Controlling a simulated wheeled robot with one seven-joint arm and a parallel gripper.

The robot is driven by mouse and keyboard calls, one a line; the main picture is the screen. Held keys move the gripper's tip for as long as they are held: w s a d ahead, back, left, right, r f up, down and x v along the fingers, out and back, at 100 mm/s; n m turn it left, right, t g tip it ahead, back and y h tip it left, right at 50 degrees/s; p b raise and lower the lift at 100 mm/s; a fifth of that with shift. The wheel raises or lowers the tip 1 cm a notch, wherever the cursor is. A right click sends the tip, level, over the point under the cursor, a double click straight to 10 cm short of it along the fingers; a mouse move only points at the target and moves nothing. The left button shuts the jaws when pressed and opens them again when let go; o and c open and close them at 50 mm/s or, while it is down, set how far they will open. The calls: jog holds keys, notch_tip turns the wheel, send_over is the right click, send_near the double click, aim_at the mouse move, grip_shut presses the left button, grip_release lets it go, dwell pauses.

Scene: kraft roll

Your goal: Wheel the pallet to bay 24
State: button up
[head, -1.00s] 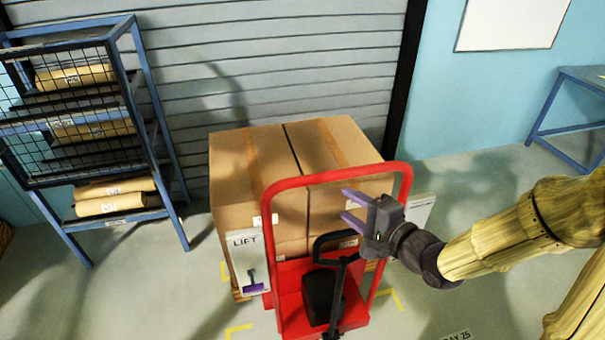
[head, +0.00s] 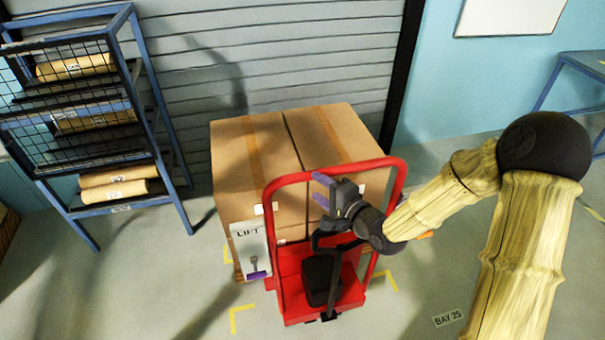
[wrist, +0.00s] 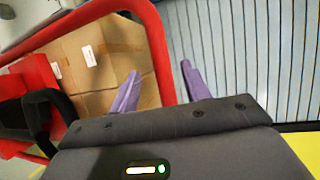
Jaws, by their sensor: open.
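A pallet load of large brown cartons (head: 255,150) stands behind a red pallet truck (head: 290,290) with a tall red loop frame; the cartons also show in the wrist view (wrist: 85,60). A black tow handle (head: 318,240) rises at the truck's front. A white panel marked LIFT (head: 250,248) with a small lever and purple knob (head: 257,275) is on the truck's left side. My gripper (head: 320,189) is open and empty, in front of the frame's upper part and above the tow handle. Its purple fingers (wrist: 160,88) stand apart in the wrist view.
A floor label reads BAY 25 (head: 448,318) at the lower right. Yellow corner marks (head: 240,318) lie around the pallet. A blue rack (head: 165,130) with paper rolls stands left, a blue table (head: 575,70) far right. A grey shutter (head: 290,60) closes the back.

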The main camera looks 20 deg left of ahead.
aim_at(306, 180)
jog(key=p+x, duration=0.1)
jog(key=x, duration=0.6)
jog(key=shift+w+a, duration=0.1)
jog(key=shift+a, duration=0.05)
grip_shut()
